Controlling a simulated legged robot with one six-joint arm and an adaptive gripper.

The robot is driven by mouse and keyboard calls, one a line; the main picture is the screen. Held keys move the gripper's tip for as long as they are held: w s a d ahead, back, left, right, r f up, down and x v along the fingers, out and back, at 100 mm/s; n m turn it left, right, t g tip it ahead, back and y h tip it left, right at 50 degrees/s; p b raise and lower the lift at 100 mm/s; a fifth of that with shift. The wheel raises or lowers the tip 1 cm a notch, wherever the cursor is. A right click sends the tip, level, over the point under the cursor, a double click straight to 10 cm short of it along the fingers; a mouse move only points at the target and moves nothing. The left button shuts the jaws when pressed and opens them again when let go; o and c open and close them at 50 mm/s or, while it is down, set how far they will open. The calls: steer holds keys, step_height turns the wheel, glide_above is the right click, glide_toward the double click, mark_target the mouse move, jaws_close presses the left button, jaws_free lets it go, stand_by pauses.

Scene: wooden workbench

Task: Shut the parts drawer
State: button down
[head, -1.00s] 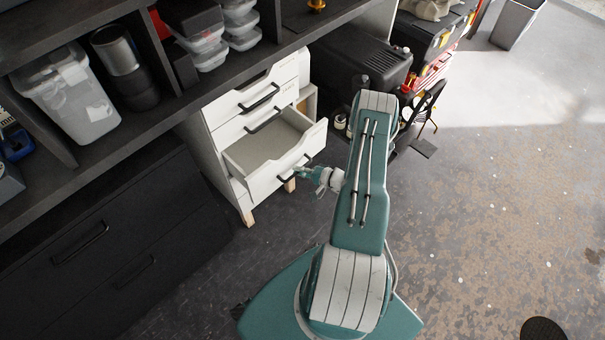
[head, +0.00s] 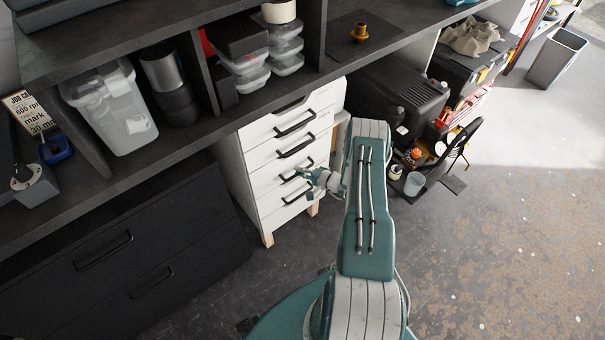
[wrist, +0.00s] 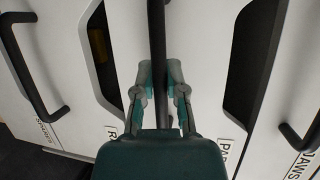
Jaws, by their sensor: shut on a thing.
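The parts drawer (head: 270,186) is the third front down in the white drawer unit. In the head view its front looks flush with the fronts above and below, with no open gap visible. My gripper (head: 308,176) is at its black handle. In the wrist view the handle (wrist: 157,45) runs between the two fingers of my gripper (wrist: 160,72), which are shut on it. The drawer front (wrist: 205,50) fills the middle there, with a label partly reading "PA" at its lower edge. My gripper body hides the lower end of the handle.
Other drawers with black handles (head: 295,123) sit above and below. A dark workbench shelf (head: 190,130) overhangs at the left, holding bins and tubs. A black case (head: 400,95) stands right of the unit. The floor (head: 480,250) at the right is clear.

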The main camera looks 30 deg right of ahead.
steer(key=shift+a+f, duration=0.2)
steer(key=c, duration=0.7)
jaws_free()
steer(key=shift+c, duration=0.2)
steer(key=shift+o, duration=0.3)
steer(key=shift+w, duration=0.15)
steer(key=shift+d, duration=0.1)
steer(key=v, duration=1.2)
